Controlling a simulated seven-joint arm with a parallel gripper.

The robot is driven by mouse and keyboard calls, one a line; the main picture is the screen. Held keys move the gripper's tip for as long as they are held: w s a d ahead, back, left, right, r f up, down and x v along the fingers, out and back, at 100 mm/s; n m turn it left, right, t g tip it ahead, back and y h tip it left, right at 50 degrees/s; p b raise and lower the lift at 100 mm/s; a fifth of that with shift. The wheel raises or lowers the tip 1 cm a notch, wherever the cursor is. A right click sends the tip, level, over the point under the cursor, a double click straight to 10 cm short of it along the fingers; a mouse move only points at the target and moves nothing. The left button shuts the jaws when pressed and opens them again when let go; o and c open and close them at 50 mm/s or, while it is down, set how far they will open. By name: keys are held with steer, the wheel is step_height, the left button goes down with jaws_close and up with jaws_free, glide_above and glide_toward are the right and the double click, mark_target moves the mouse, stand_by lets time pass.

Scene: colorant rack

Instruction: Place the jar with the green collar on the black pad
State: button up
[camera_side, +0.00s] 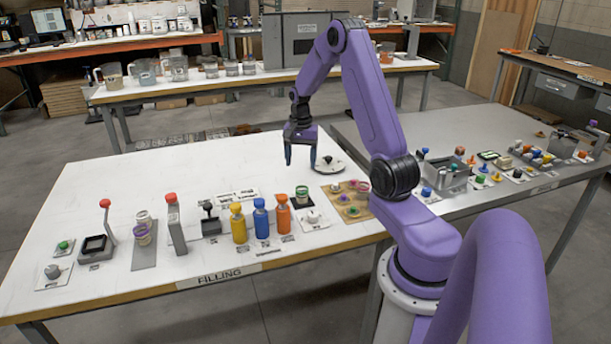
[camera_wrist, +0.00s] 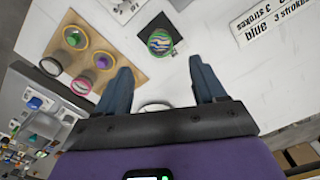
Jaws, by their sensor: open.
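The jar with the green collar (camera_side: 302,193) stands upright on the black pad (camera_side: 313,202) in the side view. In the wrist view the same jar (camera_wrist: 160,42) shows from above, with striped, multicoloured contents, and the pad (camera_wrist: 157,20) shows around it. My gripper (camera_side: 301,164) is open and empty, raised above the white table and behind the jar in the side view. In the wrist view its fingertips (camera_wrist: 158,70) are spread apart, with the jar beyond them and no finger touching it.
A wooden board (camera_side: 338,190) with coloured rings holds a jar with a pink collar (camera_wrist: 81,85). Yellow (camera_side: 238,224), blue (camera_side: 260,218) and orange (camera_side: 283,214) bottles stand left of the pad. The table's back left is clear.

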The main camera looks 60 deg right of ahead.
steer(key=s+a+r+n, duration=0.15)
steer(key=a+n, duration=0.25)
steer(key=a, duration=0.5)
steer(key=a+r+n, duration=0.3)
steer(key=a+n, duration=0.1)
steer(key=a, duration=0.4)
steer(key=s+a+r+n, duration=0.1)
steer(key=a+r+n, duration=0.25)
steer(key=a, duration=0.55)
steer(key=s+a+r+n, duration=0.1)
steer(key=s+a+n, duration=0.4)
steer(key=s+n, duration=0.3)
steer(key=s+a+r+n, duration=0.1)
steer(key=s+a+n, duration=0.4)
steer(key=s, duration=0.9)
steer(key=shift+a+n, duration=0.2)
steer(key=shift+n, duration=1.35)
